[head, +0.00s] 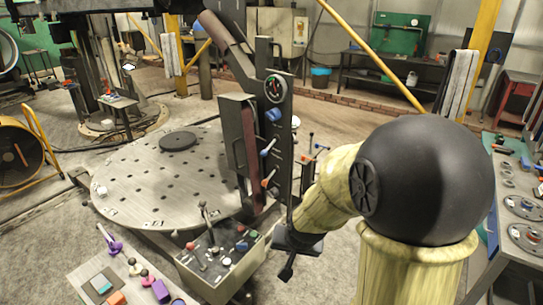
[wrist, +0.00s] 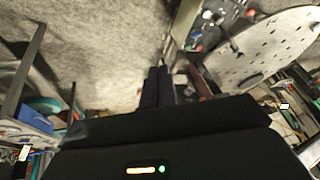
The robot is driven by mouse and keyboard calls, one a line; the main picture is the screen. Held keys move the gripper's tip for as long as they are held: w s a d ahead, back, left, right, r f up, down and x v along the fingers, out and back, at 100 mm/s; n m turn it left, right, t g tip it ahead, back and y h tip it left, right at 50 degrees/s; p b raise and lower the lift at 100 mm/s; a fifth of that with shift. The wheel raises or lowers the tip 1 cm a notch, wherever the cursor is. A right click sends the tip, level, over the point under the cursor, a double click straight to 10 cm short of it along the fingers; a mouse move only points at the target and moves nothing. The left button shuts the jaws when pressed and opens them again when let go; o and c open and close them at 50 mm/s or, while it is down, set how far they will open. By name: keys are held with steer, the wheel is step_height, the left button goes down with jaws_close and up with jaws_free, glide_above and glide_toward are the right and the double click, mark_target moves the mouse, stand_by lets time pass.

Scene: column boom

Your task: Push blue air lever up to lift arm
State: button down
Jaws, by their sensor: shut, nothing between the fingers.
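A dark upright column panel (head: 274,90) stands at the edge of the round perforated table. A lever with a blue handle (head: 265,152) sticks out from its lower half, and a lever with an orange handle (head: 267,182) sits below it. A blue knob (head: 273,114) is higher up, under a round gauge (head: 275,88). My gripper (head: 287,273) is shut and empty, low and to the right of the control box, below the blue lever and apart from it. In the wrist view, its fingers (wrist: 157,84) are together over grey floor; I cannot make out the blue lever there.
The control box (head: 222,255) with several coloured knobs and upright sticks stands left of my gripper. The perforated round table (head: 150,178) lies behind it. A side table with tools (head: 118,285) is at front left, and another bench (head: 512,205) is at right.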

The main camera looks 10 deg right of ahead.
steer(key=w+d+r+m+t+y+p, duration=0.1)
steer(key=w+r+m+t+p, duration=0.15)
steer(key=w+m+t, duration=1.05)
steer(key=m+g+y, duration=0.1)
steer(key=m+g, duration=0.2)
steer(key=m, duration=0.1)
glide_toward(269, 147)
step_height(269, 147, down, 3)
steer(key=s, duration=0.2)
steer(key=shift+s+d+r, duration=0.2)
steer(key=shift+s+d, duration=0.05)
steer(key=shift+d, duration=0.1)
steer(key=shift+w+p, duration=0.1)
steer(key=shift+p, duration=0.2)
steer(key=p+x, duration=0.3)
steer(key=x, duration=0.7)
steer(key=shift+p, duration=0.35)
